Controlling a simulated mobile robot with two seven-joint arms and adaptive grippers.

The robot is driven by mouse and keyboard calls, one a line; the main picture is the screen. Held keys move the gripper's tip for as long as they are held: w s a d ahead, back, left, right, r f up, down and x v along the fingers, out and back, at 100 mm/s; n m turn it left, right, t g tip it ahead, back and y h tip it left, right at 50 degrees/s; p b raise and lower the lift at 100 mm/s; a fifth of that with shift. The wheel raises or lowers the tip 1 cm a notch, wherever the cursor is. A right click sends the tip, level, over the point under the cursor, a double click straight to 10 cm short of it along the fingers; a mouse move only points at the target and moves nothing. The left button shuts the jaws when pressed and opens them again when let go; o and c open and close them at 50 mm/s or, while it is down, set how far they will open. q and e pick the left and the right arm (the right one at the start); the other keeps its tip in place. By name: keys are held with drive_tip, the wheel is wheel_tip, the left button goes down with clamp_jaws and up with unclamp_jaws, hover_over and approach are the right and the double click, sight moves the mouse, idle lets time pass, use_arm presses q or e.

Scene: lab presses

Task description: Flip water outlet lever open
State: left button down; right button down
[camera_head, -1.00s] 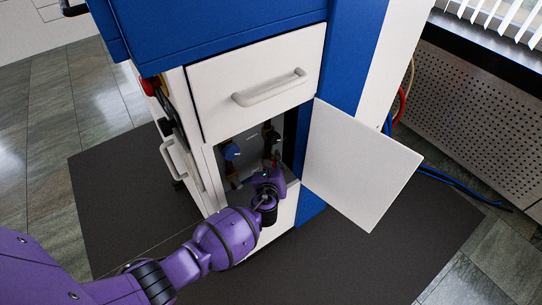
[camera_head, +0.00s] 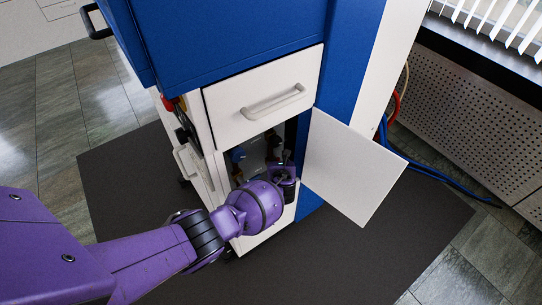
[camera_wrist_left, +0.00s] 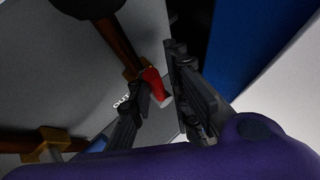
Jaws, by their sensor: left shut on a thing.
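The red lever (camera_wrist_left: 155,86) shows in the left wrist view on a brass-coloured pipe, beside partly hidden lettering on the grey panel. My left gripper (camera_wrist_left: 160,78) has its two dark fingers on either side of this lever and is shut on it. In the head view my left gripper (camera_head: 284,172) reaches into the open lower compartment of the press, and the lever is hidden there. A blue valve part (camera_head: 237,154) is inside the compartment, left of the gripper. My right gripper is in neither view.
The white compartment door (camera_head: 355,168) stands open just right of my gripper. A closed drawer with a white handle (camera_head: 273,102) is above the opening. A second brass fitting (camera_wrist_left: 45,140) is at lower left in the wrist view. The dark mat (camera_head: 340,255) is clear.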

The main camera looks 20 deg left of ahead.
use_arm(q)
drive_tip(key=shift+s+a+f, duration=0.2)
drive_tip(key=shift+s+a, duration=0.05)
drive_tip(key=shift+a, duration=0.35)
drive_tip(key=c, duration=1.8)
unclamp_jaws()
drive_tip(key=shift+w+d+r, duration=0.1)
drive_tip(key=shift+d+r, duration=0.1)
drive_tip(key=shift+d, duration=0.15)
drive_tip(key=v, duration=1.2)
drive_tip(key=shift+f, duration=0.1)
